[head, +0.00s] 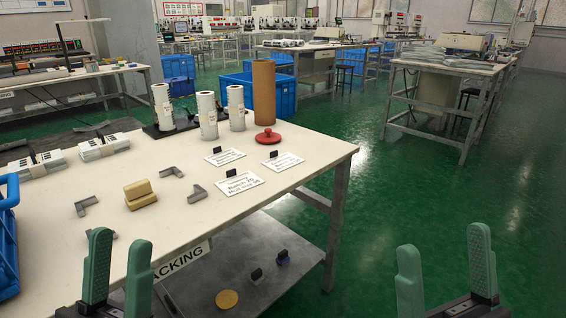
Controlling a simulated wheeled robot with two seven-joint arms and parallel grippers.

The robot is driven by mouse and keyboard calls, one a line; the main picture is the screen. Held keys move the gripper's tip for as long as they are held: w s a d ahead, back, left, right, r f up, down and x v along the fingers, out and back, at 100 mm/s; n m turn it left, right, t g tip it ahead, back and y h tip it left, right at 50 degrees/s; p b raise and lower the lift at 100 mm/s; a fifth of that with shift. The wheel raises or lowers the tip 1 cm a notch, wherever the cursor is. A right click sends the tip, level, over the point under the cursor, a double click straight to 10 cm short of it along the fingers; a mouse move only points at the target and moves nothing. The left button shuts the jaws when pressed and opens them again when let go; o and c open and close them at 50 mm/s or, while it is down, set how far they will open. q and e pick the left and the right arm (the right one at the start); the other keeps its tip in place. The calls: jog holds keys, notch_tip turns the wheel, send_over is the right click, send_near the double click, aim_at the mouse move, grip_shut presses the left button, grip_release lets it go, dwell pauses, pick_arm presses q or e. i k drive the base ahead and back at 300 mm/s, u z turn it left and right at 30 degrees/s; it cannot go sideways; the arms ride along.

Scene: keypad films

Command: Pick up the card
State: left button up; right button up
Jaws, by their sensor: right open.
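Three white printed cards, each with a small black clip, lie on the white packing table (300,190). The nearest card (247,185) has the largest print, with a line like "Batch 70". A second card (290,162) lies to its upper right, and a third card (220,158) lies behind. I cannot tell which one is the task's card. My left gripper (119,242) is open and empty at the table's front edge, left of and nearer than the cards. My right gripper (444,242) is open and empty over the floor, right of the table.
A tan block (141,199) and grey corner pieces (197,194) lie left of the cards. A red lid (267,139), a brown tube (264,92) and white rolls (207,115) stand behind. A blue crate (8,240) is at the left edge. A lower shelf (235,270) holds small items.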

aim_at(277, 164)
jog(key=z, duration=1.5)
jog(key=i, duration=0.55)
jog(key=u, duration=0.05)
